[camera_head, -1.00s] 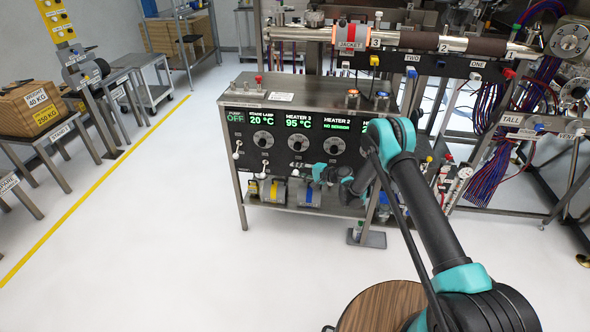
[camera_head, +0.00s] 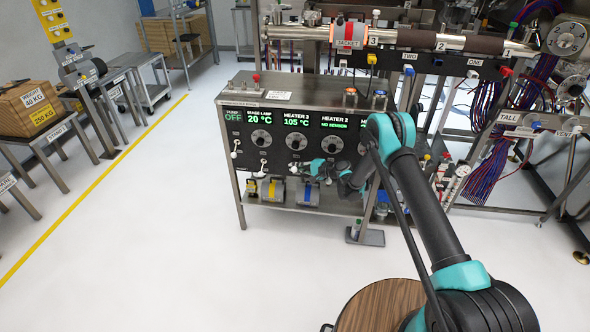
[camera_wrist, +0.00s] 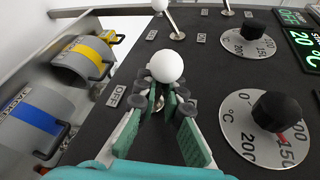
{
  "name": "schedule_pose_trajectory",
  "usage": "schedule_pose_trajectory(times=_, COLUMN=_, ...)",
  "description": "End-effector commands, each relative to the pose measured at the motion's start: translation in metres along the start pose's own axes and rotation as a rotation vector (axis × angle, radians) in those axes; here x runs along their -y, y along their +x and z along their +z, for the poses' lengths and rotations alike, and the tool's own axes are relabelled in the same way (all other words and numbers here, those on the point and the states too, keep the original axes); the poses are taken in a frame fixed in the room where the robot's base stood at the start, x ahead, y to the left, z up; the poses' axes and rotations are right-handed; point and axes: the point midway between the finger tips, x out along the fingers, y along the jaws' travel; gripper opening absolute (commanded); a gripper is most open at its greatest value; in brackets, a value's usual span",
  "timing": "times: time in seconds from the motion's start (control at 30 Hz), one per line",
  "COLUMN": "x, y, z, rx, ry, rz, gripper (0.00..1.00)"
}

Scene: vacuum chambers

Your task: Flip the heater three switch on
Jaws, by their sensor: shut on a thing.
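The heater three switch is a metal lever with a white ball knob (camera_wrist: 167,66) on the black panel. My gripper (camera_wrist: 165,103) is shut on its lever, with green-padded fingers on both sides just below the ball. The fingers partly hide the lever and its base, so I cannot tell its exact tilt. An OFF label (camera_wrist: 115,97) lies left of it in the wrist view. In the head view my gripper (camera_head: 298,168) is at the panel front below the heater 3 dial (camera_head: 296,140). The heater 3 display (camera_head: 296,121) reads 105 °C.
A dial knob (camera_wrist: 275,110) projects right of my fingers in the wrist view. The floor left of the bench is clear.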

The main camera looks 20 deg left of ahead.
Motion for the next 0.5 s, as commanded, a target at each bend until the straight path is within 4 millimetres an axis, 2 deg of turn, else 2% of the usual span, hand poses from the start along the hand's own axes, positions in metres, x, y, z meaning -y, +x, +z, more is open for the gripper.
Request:
schedule_pose_trajectory(times=0.2, x=0.0041, y=-0.0016, z=-0.0016, rx=0.021, ry=0.104, rz=0.048, gripper=0.0)
schedule_pose_trajectory(times=0.5, x=0.0044, y=-0.0019, z=-0.0017, rx=0.022, ry=0.113, rz=0.051, gripper=0.0)
